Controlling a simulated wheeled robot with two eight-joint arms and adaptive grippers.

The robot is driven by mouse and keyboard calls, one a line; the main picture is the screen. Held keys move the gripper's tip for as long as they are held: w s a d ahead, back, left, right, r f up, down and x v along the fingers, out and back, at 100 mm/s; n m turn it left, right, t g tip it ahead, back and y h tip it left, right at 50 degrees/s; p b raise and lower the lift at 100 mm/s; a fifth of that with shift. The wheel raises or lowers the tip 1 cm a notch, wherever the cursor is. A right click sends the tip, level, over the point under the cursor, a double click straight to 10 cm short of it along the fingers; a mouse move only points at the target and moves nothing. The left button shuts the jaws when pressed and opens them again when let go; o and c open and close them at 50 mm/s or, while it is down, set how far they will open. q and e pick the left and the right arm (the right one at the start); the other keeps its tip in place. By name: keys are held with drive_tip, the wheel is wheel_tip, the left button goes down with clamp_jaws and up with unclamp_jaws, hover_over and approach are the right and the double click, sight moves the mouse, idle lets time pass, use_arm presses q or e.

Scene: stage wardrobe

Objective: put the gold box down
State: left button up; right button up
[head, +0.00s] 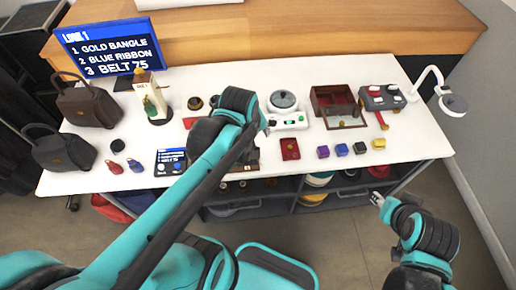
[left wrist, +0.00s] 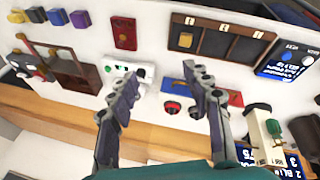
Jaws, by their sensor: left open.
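The gold box (head: 378,144) is a small yellow block on the white table, at the right end of a row of small boxes near the front edge. It also shows at the top left of the left wrist view (left wrist: 15,17). My left gripper (left wrist: 163,80) is open and empty above the table, well to the left of the gold box in the head view; its fingers are mostly hidden there by its own wrist. My right gripper (head: 378,198) is in front of the table, below the gold box in the picture; its jaw state is unclear.
Purple (head: 323,152), blue (head: 341,150) and black (head: 360,148) boxes stand left of the gold box. A red case (head: 290,149), a scale (head: 288,112) and a brown open box (head: 327,97) are nearby. A lamp (head: 453,102) stands at right. Bare table lies right of the gold box.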

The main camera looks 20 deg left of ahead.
use_arm(q)
drive_tip(key=s+d+r+m+t, duration=0.2)
drive_tip(key=s+m, duration=0.3)
drive_tip(key=m, duration=0.5)
drive_tip(key=shift+d+t, duration=0.5)
drive_tip(key=shift+d, duration=0.3)
